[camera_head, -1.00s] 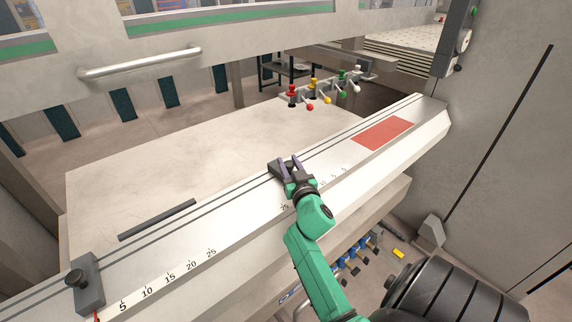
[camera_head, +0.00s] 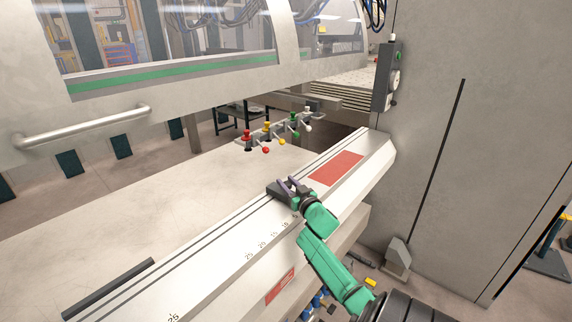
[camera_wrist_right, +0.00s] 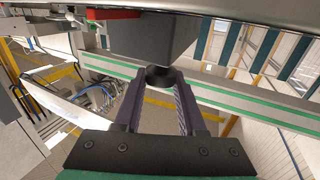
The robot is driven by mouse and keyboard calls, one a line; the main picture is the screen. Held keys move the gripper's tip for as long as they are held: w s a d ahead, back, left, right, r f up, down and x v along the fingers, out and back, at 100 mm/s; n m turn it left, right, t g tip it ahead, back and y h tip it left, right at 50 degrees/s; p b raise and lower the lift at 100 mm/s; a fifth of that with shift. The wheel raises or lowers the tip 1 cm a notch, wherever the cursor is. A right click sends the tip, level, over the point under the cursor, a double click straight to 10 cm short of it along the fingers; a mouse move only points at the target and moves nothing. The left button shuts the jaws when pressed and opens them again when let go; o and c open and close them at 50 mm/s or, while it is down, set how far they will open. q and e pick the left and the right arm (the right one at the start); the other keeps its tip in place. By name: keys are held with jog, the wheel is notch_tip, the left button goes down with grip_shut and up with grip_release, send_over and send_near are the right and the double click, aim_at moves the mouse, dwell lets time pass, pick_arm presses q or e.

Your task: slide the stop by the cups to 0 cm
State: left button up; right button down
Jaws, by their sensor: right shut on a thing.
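My right gripper (camera_head: 290,187) is shut on the dark grey stop (camera_head: 276,190) on the long pale rail (camera_head: 215,232). In the right wrist view, the fingers (camera_wrist_right: 159,110) close on the stop's round black knob (camera_wrist_right: 160,76) beneath its grey body (camera_wrist_right: 155,40). The scale (camera_head: 262,246) reads 25, 20, 15, 10 from left to right. The stop is to the right of the 10 mark, and my gripper and arm hide the low end of the scale. My left gripper is not in view.
A red patch (camera_head: 336,167) lies on the rail just right of the stop. Several coloured knobs (camera_head: 268,128) stand behind the table (camera_head: 130,215). A dark bar (camera_head: 110,287) lies at left. A grey wall (camera_head: 450,150) bounds the right side.

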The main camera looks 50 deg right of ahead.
jog(key=shift+s+d+r, duration=0.1)
jog(key=shift+d, duration=0.1)
jog(key=c, duration=0.7)
grip_release()
jog(key=shift+o, duration=1.1)
jog(key=shift+d, duration=0.2)
jog(key=shift+d+f, duration=0.2)
jog(key=shift+f, duration=0.15)
jog(key=shift+a+r, duration=0.1)
jog(key=shift+a, duration=0.2)
jog(key=b+v, duration=0.1)
jog(key=v, duration=1.3)
jog(key=shift+s+d, duration=0.15)
jog(key=shift+d, duration=0.2)
